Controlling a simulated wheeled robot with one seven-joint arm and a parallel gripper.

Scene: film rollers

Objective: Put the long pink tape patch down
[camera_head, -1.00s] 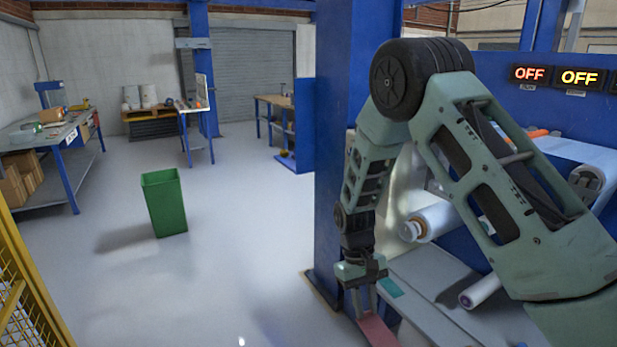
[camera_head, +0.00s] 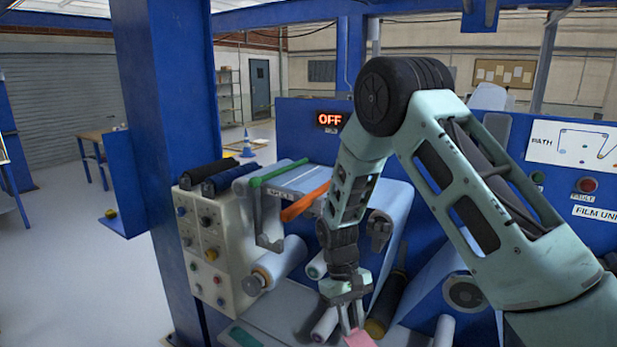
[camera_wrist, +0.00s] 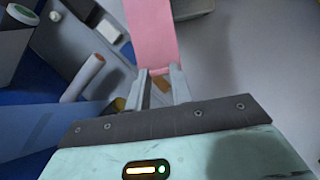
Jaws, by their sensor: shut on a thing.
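The long pink tape patch (camera_wrist: 152,30) is a flat pink strip. In the wrist view it runs from my fingertips up to the top edge of the picture. My gripper (camera_wrist: 158,75) is shut on its near end. In the head view my gripper (camera_head: 351,322) hangs low at the bottom centre, in front of the film machine. Only a small piece of the pink patch (camera_head: 360,340) shows there, and the rest is cut off by the bottom edge. I cannot tell whether the patch touches any surface.
The machine carries a white film roll (camera_head: 280,262), a control box (camera_head: 212,250) with knobs and an orange bar (camera_head: 304,202). A dark teal piece (camera_head: 247,338) lies on the grey ledge at the lower left. A blue post (camera_head: 165,150) stands left of the machine. Open floor lies further left.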

